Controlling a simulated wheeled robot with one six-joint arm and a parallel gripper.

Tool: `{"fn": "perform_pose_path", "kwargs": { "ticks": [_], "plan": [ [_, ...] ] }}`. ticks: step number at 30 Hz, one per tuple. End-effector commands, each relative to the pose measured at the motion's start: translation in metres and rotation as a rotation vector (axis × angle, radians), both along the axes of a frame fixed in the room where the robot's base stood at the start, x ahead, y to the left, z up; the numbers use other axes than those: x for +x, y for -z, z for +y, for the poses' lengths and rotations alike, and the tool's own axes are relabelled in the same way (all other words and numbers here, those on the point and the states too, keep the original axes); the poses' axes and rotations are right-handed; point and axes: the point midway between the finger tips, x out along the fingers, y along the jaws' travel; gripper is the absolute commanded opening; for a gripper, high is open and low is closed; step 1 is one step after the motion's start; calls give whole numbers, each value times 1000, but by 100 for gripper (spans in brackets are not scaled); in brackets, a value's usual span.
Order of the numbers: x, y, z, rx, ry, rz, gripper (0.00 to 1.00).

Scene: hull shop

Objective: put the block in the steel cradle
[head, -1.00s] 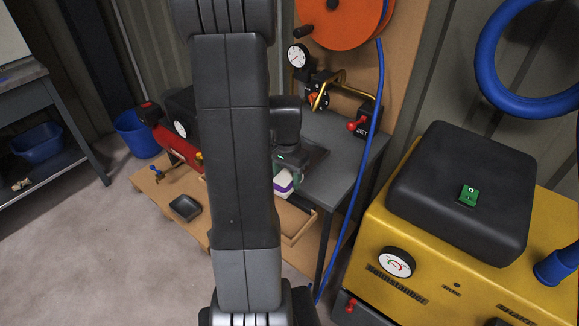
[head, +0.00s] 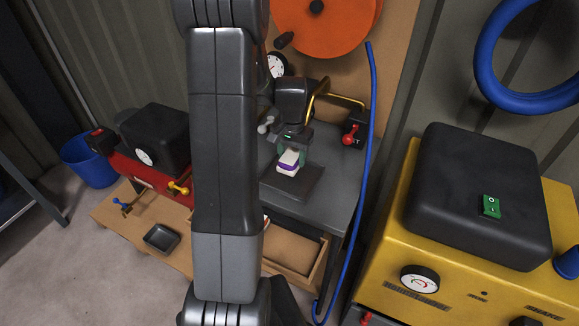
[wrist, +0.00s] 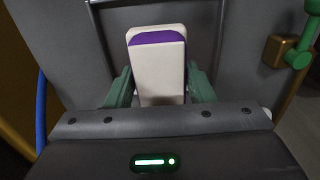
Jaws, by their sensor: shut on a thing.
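My gripper (head: 291,158) is shut on the block (head: 289,163), a white block with a purple band. In the wrist view the block (wrist: 157,75) stands between the green fingers, its far end reaching past them. A dark, shallow, tray-like piece (head: 292,184) lies on the grey bench just below the block in the head view. It looks like the steel cradle, though I cannot tell for certain. Whether the block touches it is unclear. My arm hides part of the bench's left side.
The grey bench (head: 335,205) has clear top to the right. A red-knobbed valve (head: 350,135) and brass pipe stand behind. A blue hose (head: 369,150) hangs at the bench's right. A yellow machine (head: 385,240) stands at right, a red compressor (head: 130,176) at left. A small black tray (head: 162,238) sits lower left.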

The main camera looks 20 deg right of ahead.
Motion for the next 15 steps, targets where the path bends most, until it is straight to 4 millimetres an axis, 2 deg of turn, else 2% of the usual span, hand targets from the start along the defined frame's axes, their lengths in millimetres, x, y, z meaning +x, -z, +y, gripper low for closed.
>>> {"fn": "perform_pose_path", "kwargs": {
  "ticks": [7, 12, 15],
  "plan": [
    [0, 21, 1, 1, 0, 1, 25],
    [0, 44, 1, 1, 0, 2, 25],
    [0, 49, 0, 0, 0, 0, 25]
  ]
}}
